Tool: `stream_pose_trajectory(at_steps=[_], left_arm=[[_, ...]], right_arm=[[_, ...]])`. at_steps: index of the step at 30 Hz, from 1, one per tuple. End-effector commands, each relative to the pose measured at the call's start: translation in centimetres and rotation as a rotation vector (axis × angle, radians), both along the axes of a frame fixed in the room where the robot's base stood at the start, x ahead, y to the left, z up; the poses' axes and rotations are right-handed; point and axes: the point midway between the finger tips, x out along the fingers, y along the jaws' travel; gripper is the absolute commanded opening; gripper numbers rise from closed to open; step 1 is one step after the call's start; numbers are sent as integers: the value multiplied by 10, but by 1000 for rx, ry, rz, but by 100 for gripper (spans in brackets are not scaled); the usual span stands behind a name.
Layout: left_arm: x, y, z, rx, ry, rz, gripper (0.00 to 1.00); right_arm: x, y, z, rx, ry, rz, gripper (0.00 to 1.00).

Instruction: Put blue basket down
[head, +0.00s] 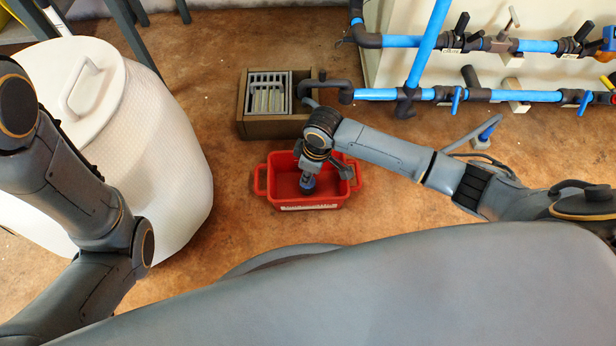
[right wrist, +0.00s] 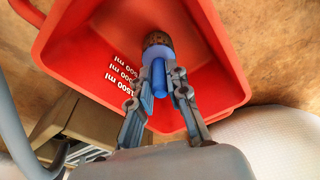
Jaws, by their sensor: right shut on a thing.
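No blue basket shows. A red basket (head: 344,196) with two side handles stands on the brown floor, right of the white drum. It also fills much of the right wrist view (right wrist: 90,45), with white ml marks on its inner wall. My right gripper (head: 307,183) points down over the basket's inside. It is shut on a small blue part with a brown end (right wrist: 158,52). I cannot tell whether this part touches the basket floor. My left arm (head: 75,190) comes in from the left, but its gripper is not in view.
A large white lidded drum (head: 170,150) stands at the left. A brown box (head: 275,128) with a grey rack (head: 268,80) stands just behind the basket. Blue pipes (head: 535,96) with valves run along the back right. Floor is clear left of the basket.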

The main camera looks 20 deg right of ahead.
Motion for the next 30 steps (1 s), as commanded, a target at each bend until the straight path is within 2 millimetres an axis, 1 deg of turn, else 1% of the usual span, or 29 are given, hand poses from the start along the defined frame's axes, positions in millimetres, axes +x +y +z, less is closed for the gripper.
stream_pose_trajectory(at_steps=[1, 8, 12, 13, 14, 15, 16, 26, 27, 30], left_arm=[[-3, 0, -6, 0, -7, 0, 83], [-3, 0, -3, 0, -8, 0, 83], [-3, 0, -2, 1, -9, 0, 83], [-3, 0, -2, 1, -9, 0, 83], [-3, 0, -2, 1, -9, 0, 83], [-3, 0, -2, 1, -9, 0, 83], [-3, 0, -2, 0, -10, 0, 83], [-3, 0, -3, 1, -9, -1, 83], [-3, 0, -4, 1, -9, -1, 83], [-3, 0, 9, 0, -10, -1, 83]], right_arm=[[0, 0, -10, 1, -1, 0, 0], [0, 0, -7, 2, -1, 0, 0], [0, 0, -10, 1, 1, -1, 0], [0, 0, -10, 1, 1, 0, 20], [0, 0, -10, 0, 0, 0, 26], [0, 0, -10, 0, 0, 0, 34], [0, 0, -10, 0, 0, 0, 39], [0, 0, -9, 1, -2, 0, 39], [1, 0, -6, 2, -3, 1, 39], [0, -2, 9, 1, -2, 0, 39]])
